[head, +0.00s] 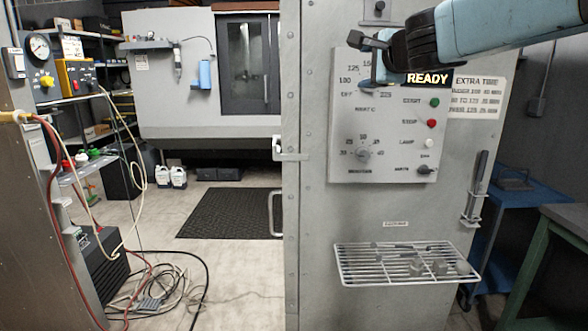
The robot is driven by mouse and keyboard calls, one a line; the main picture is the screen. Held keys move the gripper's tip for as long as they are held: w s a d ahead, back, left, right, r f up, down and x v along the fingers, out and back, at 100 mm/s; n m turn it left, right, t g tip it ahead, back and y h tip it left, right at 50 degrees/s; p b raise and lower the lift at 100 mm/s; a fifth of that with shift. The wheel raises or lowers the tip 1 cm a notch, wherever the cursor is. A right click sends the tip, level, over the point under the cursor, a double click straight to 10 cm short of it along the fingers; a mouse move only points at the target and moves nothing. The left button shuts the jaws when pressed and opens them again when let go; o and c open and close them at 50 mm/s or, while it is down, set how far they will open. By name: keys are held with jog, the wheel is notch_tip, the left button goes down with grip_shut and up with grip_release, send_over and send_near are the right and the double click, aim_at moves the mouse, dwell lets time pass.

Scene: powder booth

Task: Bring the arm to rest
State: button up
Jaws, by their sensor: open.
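My arm reaches in from the upper right in the head view. My gripper (368,62) is open and empty in front of the upper part of the grey control panel (395,150). It covers most of the upper temperature dial, whose numbers show around it. I cannot tell whether a finger touches the dial. The lit display (428,79) beside it reads READY. Below are a lower dial (363,151), a green button (434,102), a red button (432,123), a white button (430,144) and a small dark switch (425,170).
A wire shelf (405,268) with small metal parts juts out below the panel. A dark-handled latch (475,188) stands to its right. A blue cart (520,215) and green bench (540,250) are at right. Hoses and cables (150,290) litter the left floor near a black mat (232,212).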

jog(key=s+d+f+n+g+h, duration=0.1)
jog(key=s+d+f+n+g, duration=0.1)
jog(key=s+f+n, duration=0.3)
jog(key=s+d+f+n+g+h, duration=0.1)
jog(key=s+d+f+n+g, duration=0.2)
jog(key=s+f+n, duration=0.3)
jog(key=s+d+f+n+g+h, duration=0.1)
jog(key=s+f+n+g, duration=0.4)
jog(key=s+f, duration=0.8)
jog(key=shift+s+d+f+h, duration=0.2)
jog(key=shift+s+d+h, duration=0.1)
jog(key=shift+s+d, duration=0.3)
